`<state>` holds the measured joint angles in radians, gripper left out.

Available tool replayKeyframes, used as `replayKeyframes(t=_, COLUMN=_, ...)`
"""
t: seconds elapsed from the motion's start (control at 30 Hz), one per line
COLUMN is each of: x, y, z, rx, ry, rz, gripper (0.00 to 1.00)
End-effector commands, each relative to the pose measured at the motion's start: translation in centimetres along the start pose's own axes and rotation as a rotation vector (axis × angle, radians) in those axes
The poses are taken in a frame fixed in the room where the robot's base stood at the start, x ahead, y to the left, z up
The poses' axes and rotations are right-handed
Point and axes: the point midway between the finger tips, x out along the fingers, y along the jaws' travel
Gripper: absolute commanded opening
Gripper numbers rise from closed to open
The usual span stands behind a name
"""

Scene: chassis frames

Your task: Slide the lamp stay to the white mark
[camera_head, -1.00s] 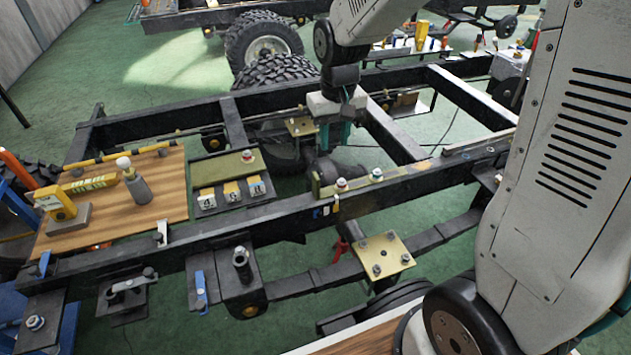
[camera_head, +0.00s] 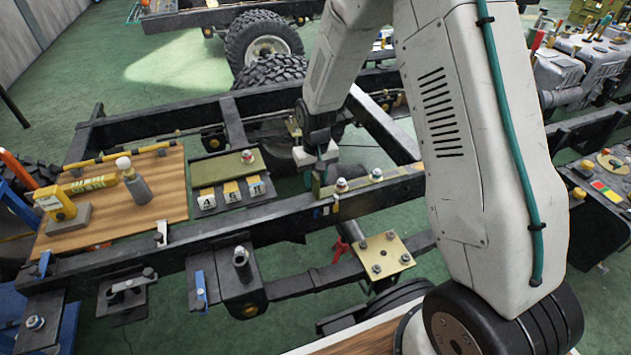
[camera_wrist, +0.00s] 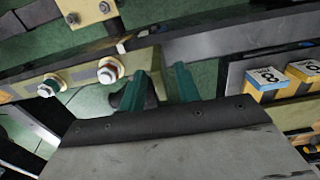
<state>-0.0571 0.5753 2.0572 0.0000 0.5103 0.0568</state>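An olive bar with two bolts, probably the lamp stay (camera_head: 358,187), lies along the top of the near black chassis rail. In the wrist view the bar (camera_wrist: 80,78) runs from the left to the centre, its end near my fingers. My gripper (camera_wrist: 158,88) has its two teal fingers apart, with a gap between them, close to that end. I cannot tell whether they touch it. In the head view my gripper (camera_head: 322,170) is above the bar's left end, partly hidden by my arm. A small white mark (camera_wrist: 121,47) shows beside the bar in the wrist view.
A plate with numbered blocks (camera_head: 231,192) and an olive block (camera_head: 222,168) stands left of my gripper. A wooden board (camera_head: 110,210) with a bottle (camera_head: 136,182) is further left. A brass plate (camera_head: 379,255) sits in front of the rail. My arm hides the rail's right part.

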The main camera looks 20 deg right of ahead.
Motion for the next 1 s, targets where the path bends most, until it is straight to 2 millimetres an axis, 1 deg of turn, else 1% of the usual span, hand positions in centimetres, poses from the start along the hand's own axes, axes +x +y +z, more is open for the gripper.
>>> replayKeyframes(t=0.03, x=0.6, y=0.0, z=0.0, rx=0.0, ry=-0.001, rz=0.0, gripper=0.33)
replayKeyframes(t=0.13, x=1.3, y=0.0, z=0.0, rx=0.0, ry=0.0, rz=0.0, gripper=0.33)
replayKeyframes(t=0.43, x=1.6, y=0.0, z=0.0, rx=0.0, ry=0.002, rz=0.0, gripper=0.33)
replayKeyframes(t=0.47, x=1.6, y=0.0, z=0.0, rx=0.0, ry=0.001, rz=0.0, gripper=0.27)
replayKeyframes(t=0.5, x=1.6, y=0.0, z=0.0, rx=0.0, ry=0.001, rz=0.0, gripper=0.16)
replayKeyframes(t=0.57, x=1.6, y=0.0, z=0.0, rx=0.0, ry=0.001, rz=0.0, gripper=0.0)
replayKeyframes(t=0.77, x=1.6, y=-0.2, z=0.0, rx=0.0, ry=0.001, rz=0.0, gripper=0.0)
replayKeyframes(t=1.0, x=1.6, y=-3.2, z=0.0, rx=-0.003, ry=0.002, rz=0.0, gripper=0.0)
